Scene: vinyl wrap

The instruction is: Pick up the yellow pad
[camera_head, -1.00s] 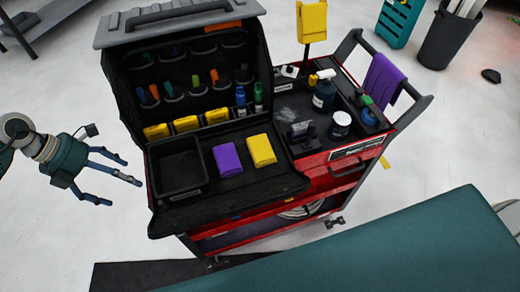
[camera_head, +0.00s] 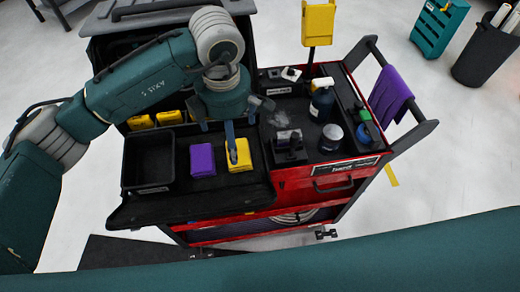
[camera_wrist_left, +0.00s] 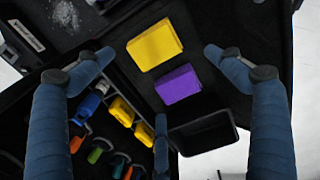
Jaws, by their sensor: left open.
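The yellow pad (camera_head: 239,155) lies flat on the black fold-out tray of the tool cart, to the right of a purple pad (camera_head: 202,160). In the left wrist view the yellow pad (camera_wrist_left: 154,45) lies between and beyond the spread blue fingers, with the purple pad (camera_wrist_left: 178,85) beside it. My left gripper (camera_head: 230,142) is above the yellow pad, pointing down. It is open and empty, and one finger covers part of the pad in the head view. I cannot tell the exact gap between fingertips and pad. My right gripper is not seen.
An empty black bin (camera_head: 148,163) stands left of the pads. More yellow pads (camera_head: 168,117) sit in slots behind. A spray bottle (camera_head: 322,99), a jar (camera_head: 331,138) and a small black holder (camera_head: 288,147) stand to the right. A purple cloth (camera_head: 389,95) hangs on the cart handle.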

